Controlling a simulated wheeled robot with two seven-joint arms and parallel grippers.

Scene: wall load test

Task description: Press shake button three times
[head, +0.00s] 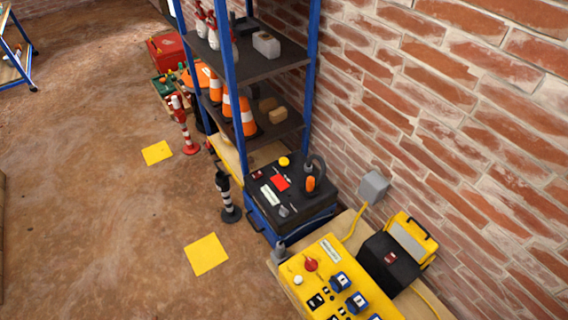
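A yellow control panel (335,285) lies on a wooden surface at the bottom right in the head view. It carries a red knob or button (311,265), a white round button (298,280) and several blue-and-black switches (340,282). Left of it and farther back is a black-topped unit (300,205) on a blue base, with a yellow round button (284,161) and a red patch (280,183). Labels are too small to read, so I cannot tell which one is the shake button. Neither of my grippers is in view.
A blue-framed shelf (262,65) with cones stands along the brick wall (460,120). A black-and-white post (227,198) and a red-and-white post (184,125) stand on the floor near yellow squares (206,254). A black box (388,265) sits beside the panel. Floor at left is open.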

